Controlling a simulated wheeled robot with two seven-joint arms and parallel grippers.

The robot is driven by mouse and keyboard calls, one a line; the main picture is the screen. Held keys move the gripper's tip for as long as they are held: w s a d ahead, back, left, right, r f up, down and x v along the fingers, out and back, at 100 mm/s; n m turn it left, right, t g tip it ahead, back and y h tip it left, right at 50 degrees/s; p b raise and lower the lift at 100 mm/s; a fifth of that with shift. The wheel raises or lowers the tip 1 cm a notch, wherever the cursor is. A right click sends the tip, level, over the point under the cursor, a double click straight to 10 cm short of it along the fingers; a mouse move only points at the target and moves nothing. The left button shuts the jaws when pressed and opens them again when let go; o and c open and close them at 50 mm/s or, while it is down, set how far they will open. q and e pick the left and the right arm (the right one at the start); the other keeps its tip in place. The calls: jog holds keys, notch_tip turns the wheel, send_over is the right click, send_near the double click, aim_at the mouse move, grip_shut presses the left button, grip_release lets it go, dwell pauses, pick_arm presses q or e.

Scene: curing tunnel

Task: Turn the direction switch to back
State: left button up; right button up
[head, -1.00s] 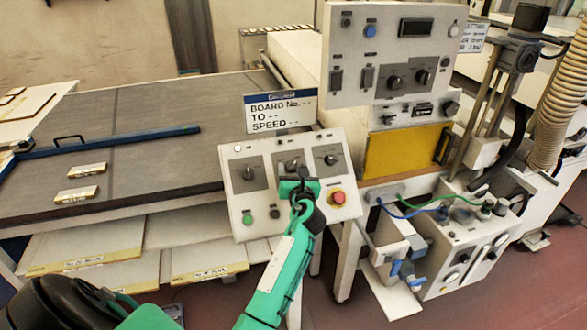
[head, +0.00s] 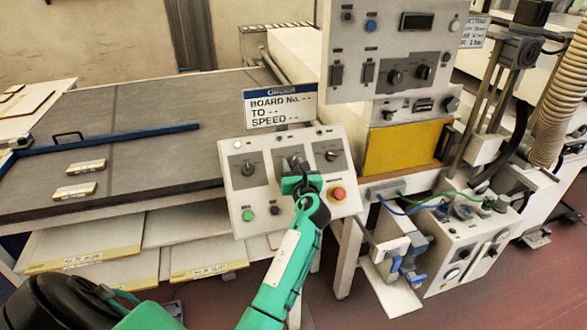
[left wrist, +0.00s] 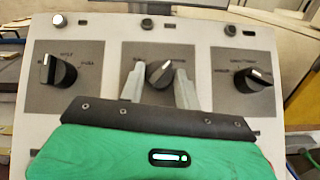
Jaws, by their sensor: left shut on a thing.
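A slanted grey control panel (head: 236,208) carries three black rotary switches in a row. The left switch (head: 248,169) and right switch (head: 331,156) are free. My left gripper (head: 298,171) is at the middle switch (head: 291,162) and partly hides it in the head view. In the left wrist view, the fingers of my left gripper (left wrist: 158,80) stand on either side of the middle switch (left wrist: 160,73), shut on it. Its pointer is tilted up to the right. The labels are too blurred to tell which is the direction switch. My right gripper is not in view.
A larger panel (head: 384,45) rises at back right. A conveyor bed (head: 140,165) lies left.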

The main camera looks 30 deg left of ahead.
pick_arm(q)
jog(key=n+g+b, duration=0.1)
jog(key=n+g+y, duration=0.1)
jog(key=n, duration=0.1)
jog(key=n+b, duration=0.1)
jog(key=shift+w+d+f+n+g+y+b, duration=0.1)
jog(key=shift+w+d+n+g+y+b, duration=0.05)
jog(key=shift+w+n+g+y+b, duration=0.2)
jog(key=shift+n+g+y+b, duration=0.45)
jog(key=shift+n+g, duration=0.6)
jog(key=shift+n, duration=0.2)
jog(key=n+g, duration=0.2)
jog(key=n, duration=0.1)
jog(key=shift+w+d+r+n+g+b, duration=0.1)
jog(key=shift+w+r+n+g+b, duration=0.05)
jog(key=shift+r+n+g+b, duration=0.2)
jog(key=n+g, duration=0.4)
jog(key=n, duration=0.1)
jog(key=shift+w+r+h, duration=0.15)
jog(key=shift+w+h, duration=0.05)
jog(key=shift+h, duration=0.2)
jog(key=shift+w+r+n+g+h+p, duration=0.15)
jog(key=shift+n+g+h, duration=0.5)
jog(key=shift+n, duration=0.65)
jog(key=shift+f+n+g+h+p, duration=0.15)
jog(key=shift+n+g+h, duration=0.5)
jog(key=shift+n, duration=0.6)
jog(key=shift+r, duration=0.1)
jog(key=o, duration=1)
